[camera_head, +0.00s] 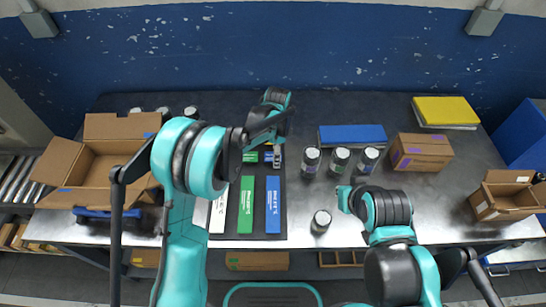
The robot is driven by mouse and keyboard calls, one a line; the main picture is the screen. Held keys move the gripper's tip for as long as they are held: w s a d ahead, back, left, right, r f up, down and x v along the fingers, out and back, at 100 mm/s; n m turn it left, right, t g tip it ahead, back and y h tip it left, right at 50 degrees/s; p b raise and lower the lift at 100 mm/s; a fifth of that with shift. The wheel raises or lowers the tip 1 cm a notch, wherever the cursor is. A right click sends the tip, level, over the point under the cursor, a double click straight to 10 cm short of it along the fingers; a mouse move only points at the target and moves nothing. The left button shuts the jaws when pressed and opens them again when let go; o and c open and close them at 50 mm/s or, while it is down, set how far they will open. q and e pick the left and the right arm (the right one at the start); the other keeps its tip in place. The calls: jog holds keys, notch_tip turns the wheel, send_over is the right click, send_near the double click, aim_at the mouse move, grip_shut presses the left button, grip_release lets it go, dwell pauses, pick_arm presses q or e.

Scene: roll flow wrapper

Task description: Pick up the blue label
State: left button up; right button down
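A long blue label strip (273,204) with white print lies on a dark mat (260,228), right of a green strip (246,204) and a white strip (219,208). Small green and blue pieces (250,157) lie above the strips, partly covered by my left arm. My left gripper (278,158) points down over the mat, just above the top end of the long blue strip. It is too small to tell its fingers or whether it touches anything. My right arm is bent over the right part of the table, and its gripper's fingers are hidden behind its own links.
An open cardboard box (88,165) stands left, a smaller one (490,207) at the right edge. Several dark jars with pale lids (311,160) stand mid-table; one (321,221) is nearer. A blue book-like block (352,136), brown box (420,150) and yellow-topped stack (445,112) lie behind.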

pick_arm(q)
jog(key=c, duration=0.8)
